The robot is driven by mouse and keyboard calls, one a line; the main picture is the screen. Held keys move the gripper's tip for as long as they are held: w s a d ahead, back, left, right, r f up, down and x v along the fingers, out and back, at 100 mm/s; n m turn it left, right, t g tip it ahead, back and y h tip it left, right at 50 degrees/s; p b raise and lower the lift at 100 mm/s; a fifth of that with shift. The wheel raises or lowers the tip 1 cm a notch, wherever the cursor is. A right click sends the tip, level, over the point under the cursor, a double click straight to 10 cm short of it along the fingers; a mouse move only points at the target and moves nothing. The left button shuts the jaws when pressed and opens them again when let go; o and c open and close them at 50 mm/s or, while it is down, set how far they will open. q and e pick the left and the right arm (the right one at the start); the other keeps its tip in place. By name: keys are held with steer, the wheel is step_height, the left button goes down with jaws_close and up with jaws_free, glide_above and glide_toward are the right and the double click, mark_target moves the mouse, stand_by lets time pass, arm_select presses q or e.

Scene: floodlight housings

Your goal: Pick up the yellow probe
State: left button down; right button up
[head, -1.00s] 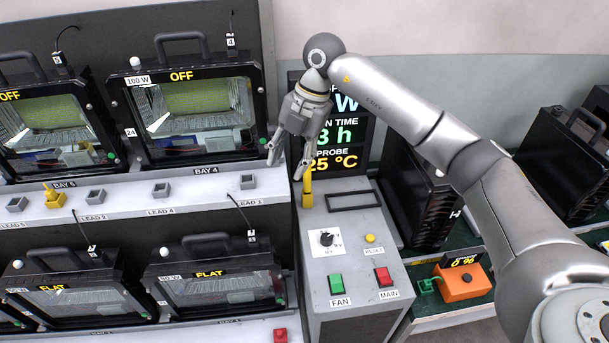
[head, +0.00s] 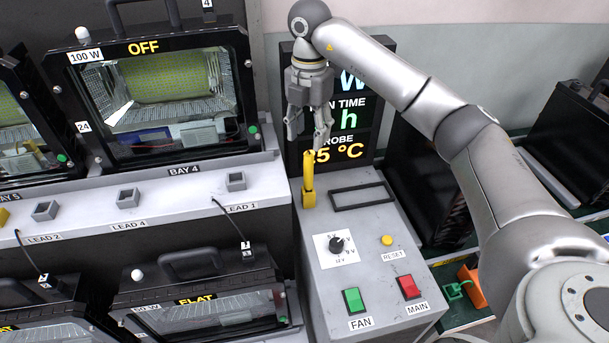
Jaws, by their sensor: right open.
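The yellow probe (head: 308,178) stands upright at the back left corner of the grey control box, in a yellow holder at its foot. My right gripper (head: 308,140) is open and points down, just above and behind the top of the probe in the picture. Its fingers are apart with nothing between them. I cannot tell whether a finger touches the probe. My left gripper is not in view.
The control box (head: 372,285) carries a knob (head: 336,245), a yellow reset button (head: 387,240), a green fan switch (head: 354,300) and a red main switch (head: 409,287). A display panel (head: 358,150) stands behind. Floodlight housings (head: 170,90) fill the left.

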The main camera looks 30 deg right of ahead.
mark_target(309, 166)
steer(key=f, duration=0.3)
steer(key=f+p, duration=0.1)
steer(key=shift+s+f, duration=0.15)
steer(key=shift+s, duration=0.25)
step_height(309, 166, down, 5)
steer(key=shift+a+r+p, duration=0.1)
steer(key=shift+p, duration=1.05)
steer(key=shift+w+f, duration=0.1)
steer(key=shift+f, duration=0.3)
steer(key=shift+c, duration=0.4)
jaws_close()
